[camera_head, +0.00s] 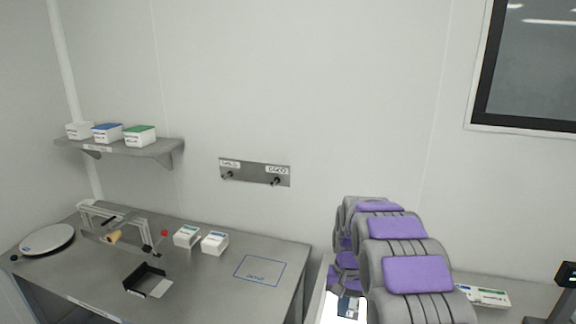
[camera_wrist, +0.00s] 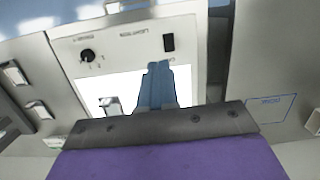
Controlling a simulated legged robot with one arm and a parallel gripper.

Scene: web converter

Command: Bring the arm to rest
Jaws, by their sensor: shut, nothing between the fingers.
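My arm (camera_head: 405,262), in grey and purple segments, rises at the lower right of the head view and is folded up in front of the wall. In the wrist view my gripper (camera_wrist: 158,68) shows as blue fingers pressed together, shut and empty. The fingers lie in the picture over a bright white lit panel (camera_wrist: 205,85) whose housing has a dark knob and a switch. I cannot tell the height of the fingers above it. In the head view the arm mostly hides the gripper.
A grey worktable (camera_head: 215,285) at left holds a round plate (camera_head: 47,239), a bench device (camera_head: 112,226), a black tray (camera_head: 147,281) and two white boxes. A wall shelf (camera_head: 120,147) carries three boxes. Another white box (camera_head: 483,296) lies right of my arm. A hook plate (camera_head: 254,172) is on the wall.

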